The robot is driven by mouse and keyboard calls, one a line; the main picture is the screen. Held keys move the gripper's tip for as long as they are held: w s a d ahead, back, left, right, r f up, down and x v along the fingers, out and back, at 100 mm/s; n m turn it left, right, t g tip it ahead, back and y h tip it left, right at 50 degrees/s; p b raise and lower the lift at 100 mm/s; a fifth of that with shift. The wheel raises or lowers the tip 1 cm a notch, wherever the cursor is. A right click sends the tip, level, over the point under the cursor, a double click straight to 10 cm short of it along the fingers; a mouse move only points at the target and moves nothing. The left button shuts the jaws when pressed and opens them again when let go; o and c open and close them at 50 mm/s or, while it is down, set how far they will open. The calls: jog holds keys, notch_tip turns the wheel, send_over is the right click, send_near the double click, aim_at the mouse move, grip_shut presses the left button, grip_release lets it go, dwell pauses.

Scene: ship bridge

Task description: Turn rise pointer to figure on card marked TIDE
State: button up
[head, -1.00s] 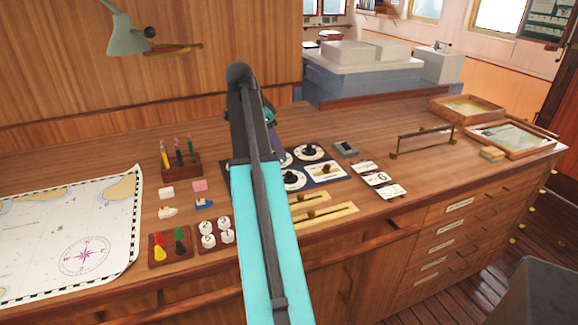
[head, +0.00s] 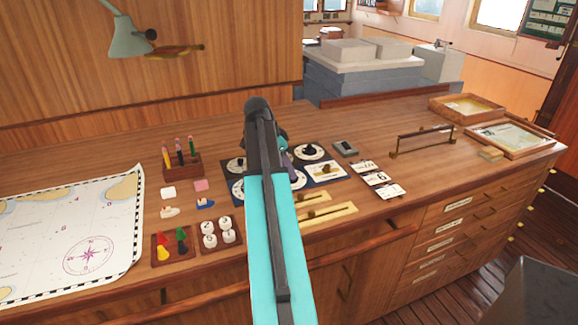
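Dark panels on the chart table carry white round dials with black knobs: one at the right (head: 310,151), one at the left (head: 236,165), and others partly behind my arm. A white plate with a brass pointer (head: 325,170) lies beside them. Three white cards (head: 376,179) with dark marks lie in a slanting row to the right; I cannot read which is marked TIDE, nor which dial is rise. My gripper (head: 289,158) is over the dial panels, mostly hidden behind my own arm. Its fingers and any contact with a knob cannot be made out.
Two brass sliders (head: 326,214) lie at the front edge. Left are pegs in a wooden block (head: 181,160), small coloured pieces and a chart (head: 75,235). A brass rail (head: 422,141) and wooden trays (head: 510,138) stand right. Bare wood lies behind the dials.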

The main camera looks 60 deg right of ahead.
jog(key=shift+f, duration=0.1)
grip_shut()
jog(key=shift+d, duration=0.4)
jog(key=shift+a, duration=0.35)
jog(key=shift+s+n, duration=0.1)
jog(key=shift+n, duration=0.2)
jog(key=shift+a+n+t, duration=0.15)
jog(key=shift+n+t, duration=0.25)
jog(key=shift+n, duration=0.4)
jog(key=shift+s+f+n+t+h+p, duration=0.15)
jog(key=shift+n+t, duration=0.4)
jog(key=shift+n, duration=0.85)
jog(key=shift+s+r+n+t+h+p, duration=0.1)
jog(key=shift+n+t+h+p, duration=0.3)
jog(key=shift+n, duration=1)
jog(key=shift+f, duration=0.1)
